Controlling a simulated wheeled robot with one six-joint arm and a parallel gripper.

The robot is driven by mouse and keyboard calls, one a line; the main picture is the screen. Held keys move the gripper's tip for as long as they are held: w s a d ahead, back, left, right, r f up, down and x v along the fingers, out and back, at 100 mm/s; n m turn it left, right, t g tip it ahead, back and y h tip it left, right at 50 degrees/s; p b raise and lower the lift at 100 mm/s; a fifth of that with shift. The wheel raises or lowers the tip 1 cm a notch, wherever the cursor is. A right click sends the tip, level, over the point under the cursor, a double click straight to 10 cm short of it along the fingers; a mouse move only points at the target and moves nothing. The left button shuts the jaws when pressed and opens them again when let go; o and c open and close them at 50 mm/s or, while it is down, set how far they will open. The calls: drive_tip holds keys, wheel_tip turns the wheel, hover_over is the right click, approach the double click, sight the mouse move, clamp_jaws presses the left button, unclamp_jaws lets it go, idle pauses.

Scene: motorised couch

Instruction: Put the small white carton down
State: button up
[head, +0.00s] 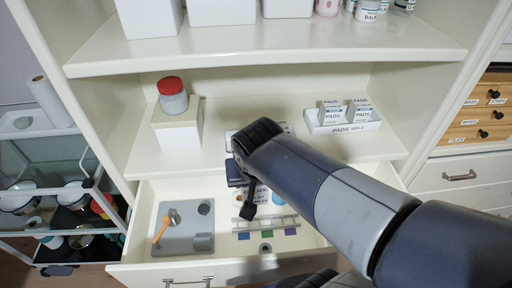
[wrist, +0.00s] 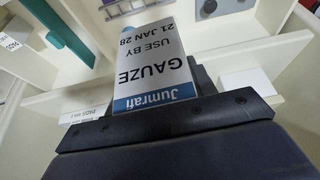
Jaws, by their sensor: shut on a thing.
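The small white carton (wrist: 155,60) fills the middle of the wrist view, with a blue band and the words "Jumrafi", "GAUZE" and "USE BY 21 JAN 28" upside down. My gripper (wrist: 165,115) is shut on its banded end. In the head view the carton (head: 262,195) shows partly below my gripper (head: 242,178), over the open drawer (head: 180,272). My wrist hides much of it. I cannot tell its exact height above the drawer.
In the drawer are a grey tray (head: 172,238) with an orange-handled thing, and a rack (head: 268,226) with coloured tags. On the shelf above stand a white box with a red-lidded jar (head: 173,96) and a pads holder (head: 340,120).

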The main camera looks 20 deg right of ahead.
drive_tip(key=w+d+f+t, duration=0.1)
drive_tip(key=w+d+t, duration=0.1)
drive_tip(key=w, duration=0.8)
drive_tip(key=w+d+f+t, duration=0.1)
drive_tip(key=w, duration=0.9)
drive_tip(key=f, duration=0.2)
drive_tip(key=w+f, duration=0.1)
drive_tip(key=f, duration=0.1)
drive_tip(key=w+f+b, duration=0.1)
drive_tip(key=f, duration=0.1)
drive_tip(key=shift+w+d, duration=0.1)
drive_tip(key=shift+d, duration=0.15)
drive_tip(key=shift+w+r+p, duration=0.25)
drive_tip(key=shift+r+p, duration=0.2)
drive_tip(key=shift+p, duration=0.55)
drive_tip(key=shift+w+r+g+p, duration=0.15)
drive_tip(key=shift+g+p, duration=0.35)
drive_tip(key=shift+p, duration=0.55)
drive_tip(key=shift+w+d+g+p, duration=0.15)
drive_tip(key=shift+w+g+p, duration=0.3)
drive_tip(key=shift+g+p, duration=0.55)
drive_tip(key=shift+f, duration=1.15)
